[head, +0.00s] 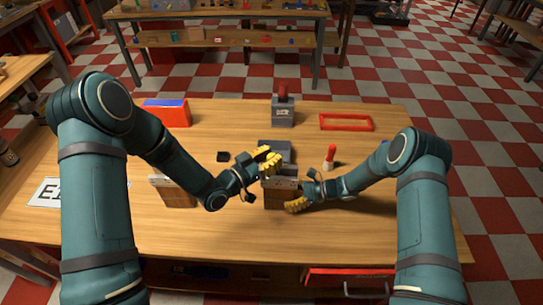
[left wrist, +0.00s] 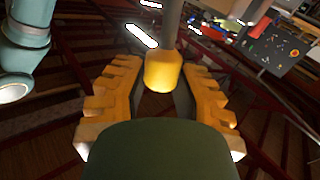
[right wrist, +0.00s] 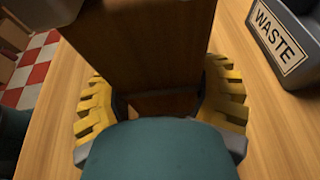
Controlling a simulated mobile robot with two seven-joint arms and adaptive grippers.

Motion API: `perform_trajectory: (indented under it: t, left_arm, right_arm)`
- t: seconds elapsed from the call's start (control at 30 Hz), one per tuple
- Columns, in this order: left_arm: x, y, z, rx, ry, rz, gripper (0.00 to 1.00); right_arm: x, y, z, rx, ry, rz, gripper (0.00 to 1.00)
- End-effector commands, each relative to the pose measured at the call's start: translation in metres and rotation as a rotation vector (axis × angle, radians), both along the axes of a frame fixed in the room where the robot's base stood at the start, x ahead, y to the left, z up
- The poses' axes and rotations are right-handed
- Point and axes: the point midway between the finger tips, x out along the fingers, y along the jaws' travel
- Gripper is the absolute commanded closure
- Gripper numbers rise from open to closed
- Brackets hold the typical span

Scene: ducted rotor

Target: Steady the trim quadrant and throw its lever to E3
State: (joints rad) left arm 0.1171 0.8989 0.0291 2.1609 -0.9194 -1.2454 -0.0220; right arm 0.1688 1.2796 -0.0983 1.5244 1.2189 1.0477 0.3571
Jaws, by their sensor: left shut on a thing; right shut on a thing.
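The trim quadrant (head: 274,200) is a wooden block with a grey top plate, near the middle of the table. My left gripper (head: 266,160) is at its top. In the left wrist view the lever's yellow knob (left wrist: 162,72) on a grey rod sits between the jaws, which are shut on it. My right gripper (head: 294,196) is low at the block's right side. In the right wrist view its yellow fingers are shut on the brown wooden base (right wrist: 150,50). The grippers hide much of the quadrant, and I cannot read its position marks.
A white card (head: 45,191) with an E lies at left, partly behind my arm. Another wooden block (head: 172,190) stands left. Behind are a dark grey bin (head: 277,151), a grey box with red handle (head: 284,112), a red frame (head: 346,122) and a red-and-white piece (head: 329,157).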

Motion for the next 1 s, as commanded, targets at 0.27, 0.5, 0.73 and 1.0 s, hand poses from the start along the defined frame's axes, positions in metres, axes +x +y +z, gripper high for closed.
perform_trajectory:
  t: [0.27,0.5,0.73,1.0]
  left_arm:
    - [0.000,-0.005,0.001,0.047,-0.002,0.001,1.00]
    - [-0.001,-0.021,0.004,0.194,-0.009,-0.002,1.00]
    - [-0.002,-0.041,0.002,0.389,-0.016,-0.003,1.00]
    - [-0.003,-0.061,-0.004,0.594,-0.022,-0.004,1.00]
  right_arm:
    - [0.000,0.001,0.001,0.002,-0.003,0.003,0.66]
    - [0.000,0.001,0.001,0.002,-0.003,0.004,0.66]
    - [-0.001,0.002,0.001,0.003,-0.002,0.005,0.66]
    - [-0.001,0.002,0.001,0.004,-0.002,0.005,0.66]
